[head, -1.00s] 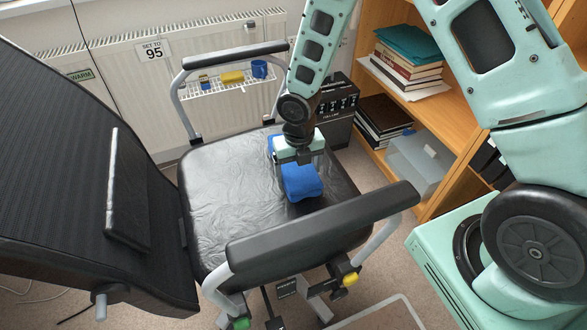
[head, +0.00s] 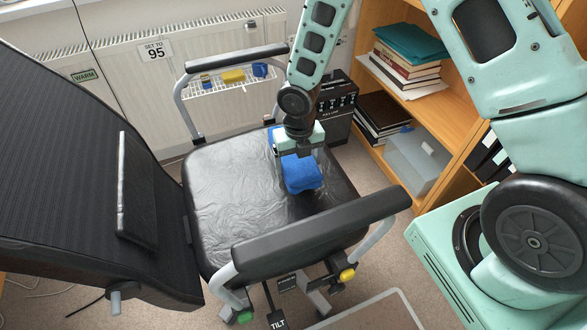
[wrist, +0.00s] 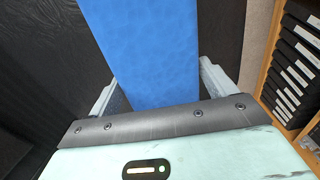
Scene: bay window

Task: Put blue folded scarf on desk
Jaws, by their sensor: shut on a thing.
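The blue folded scarf (head: 302,174) is over the black seat of the reclining chair (head: 235,190), on the seat's right half. My gripper (head: 299,150) points down over it, with its fingers around the scarf. In the wrist view the scarf (wrist: 145,50) runs between my two fingers, and my gripper (wrist: 155,90) is shut on it. I cannot tell clearly whether the scarf is just touching the seat or slightly above it. No desk can be made out in these frames.
The chair's near armrest (head: 320,232) and far armrest (head: 235,56) flank the seat. A wooden shelf (head: 440,110) with books and a clear bin (head: 417,160) stands on the right. A radiator (head: 130,85) is behind the chair.

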